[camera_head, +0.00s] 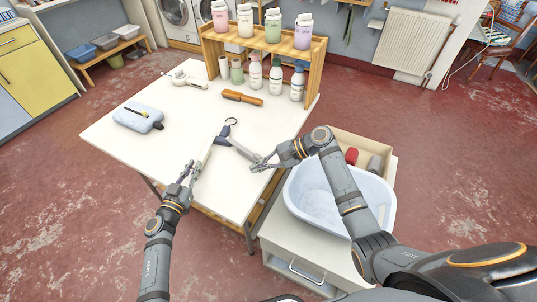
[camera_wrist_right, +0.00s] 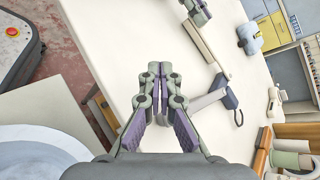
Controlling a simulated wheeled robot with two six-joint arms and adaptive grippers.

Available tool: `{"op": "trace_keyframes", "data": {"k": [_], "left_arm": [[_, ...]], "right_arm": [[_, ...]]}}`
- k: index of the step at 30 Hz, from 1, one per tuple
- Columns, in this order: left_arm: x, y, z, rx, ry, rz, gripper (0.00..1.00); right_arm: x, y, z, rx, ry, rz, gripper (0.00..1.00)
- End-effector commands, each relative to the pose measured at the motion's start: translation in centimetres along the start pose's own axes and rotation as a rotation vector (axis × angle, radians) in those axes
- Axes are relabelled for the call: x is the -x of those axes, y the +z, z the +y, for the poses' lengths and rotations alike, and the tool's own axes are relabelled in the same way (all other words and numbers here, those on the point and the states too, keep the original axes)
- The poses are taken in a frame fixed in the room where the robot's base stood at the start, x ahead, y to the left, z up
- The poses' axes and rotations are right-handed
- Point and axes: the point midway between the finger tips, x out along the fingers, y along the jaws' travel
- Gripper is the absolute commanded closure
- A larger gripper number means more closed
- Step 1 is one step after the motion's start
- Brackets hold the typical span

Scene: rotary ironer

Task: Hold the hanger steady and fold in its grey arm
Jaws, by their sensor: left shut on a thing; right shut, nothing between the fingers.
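The hanger lies on the white table with a dark blue hub (camera_head: 223,136) and a dark hook (camera_head: 231,121) pointing to the back. Its pale arm (camera_head: 205,155) runs down and left to my left gripper (camera_head: 190,170), which is shut on it. The grey arm (camera_head: 243,151) slants down and right from the hub, ending close to my right gripper (camera_head: 256,165). In the right wrist view the right gripper (camera_wrist_right: 160,72) is shut and empty, with the grey arm (camera_wrist_right: 208,99) beside its right finger. I cannot tell whether they touch.
A pale blue basin (camera_head: 320,190) stands right of the table, close under my right arm.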

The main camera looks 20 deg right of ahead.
Motion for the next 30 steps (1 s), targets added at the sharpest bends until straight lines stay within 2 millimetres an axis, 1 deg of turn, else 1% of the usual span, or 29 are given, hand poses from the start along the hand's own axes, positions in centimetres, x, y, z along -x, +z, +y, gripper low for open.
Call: {"op": "trace_keyframes", "data": {"k": [1, 3, 5, 6, 9, 12, 15, 18, 21, 25, 28, 30], "left_arm": [[0.0, 0.0, 0.0, 0.0, 0.0, 0.0, 1.0], [0.0, 0.0, 0.0, 0.0, 0.0, 0.0, 1.0], [0.0, 0.0, 0.0, 0.0, 0.0, 0.0, 1.0], [0.0, 0.0, 0.0, 0.0, 0.0, 0.0, 1.0], [0.0, 0.0, 0.0, 0.0, 0.0, 0.0, 1.0], [0.0, 0.0, 0.0, 0.0, 0.0, 0.0, 1.0], [0.0, 0.0, 0.0, 0.0, 0.0, 0.0, 1.0], [0.0, 0.0, 0.0, 0.0, 0.0, 0.0, 1.0], [0.0, 0.0, 0.0, 0.0, 0.0, 0.0, 1.0], [0.0, 0.0, 0.0, 0.0, 0.0, 0.0, 1.0], [0.0, 0.0, 0.0, 0.0, 0.0, 0.0, 1.0], [0.0, 0.0, 0.0, 0.0, 0.0, 0.0, 1.0]], "right_arm": [[0.4, -0.7, 0.7, 0.073, -0.053, -0.04, 1.0], [1.2, -1.6, 1.0, 0.199, -0.159, -0.08, 1.0], [2.3, -2.7, 1.3, 0.297, -0.26, -0.085, 1.0], [3.2, -3.5, 1.5, 0.357, -0.328, -0.074, 1.0], [5.7, -5.8, 1.8, 0.486, -0.48, -0.001, 1.0], [8.1, -8.2, 2.3, 0.578, -0.588, 0.102, 1.0], [10.1, -9.9, 2.7, 0.64, -0.653, 0.192, 1.0], [11.2, -10.9, 3.0, 0.672, -0.682, 0.25, 1.0], [11.6, -11.2, 3.0, 0.685, -0.693, 0.27, 1.0], [11.4, -11.2, 2.8, 0.686, -0.695, 0.271, 1.0], [10.7, -11.2, 2.1, 0.687, -0.696, 0.27, 1.0], [9.8, -11.1, 1.3, 0.687, -0.696, 0.269, 1.0]]}}
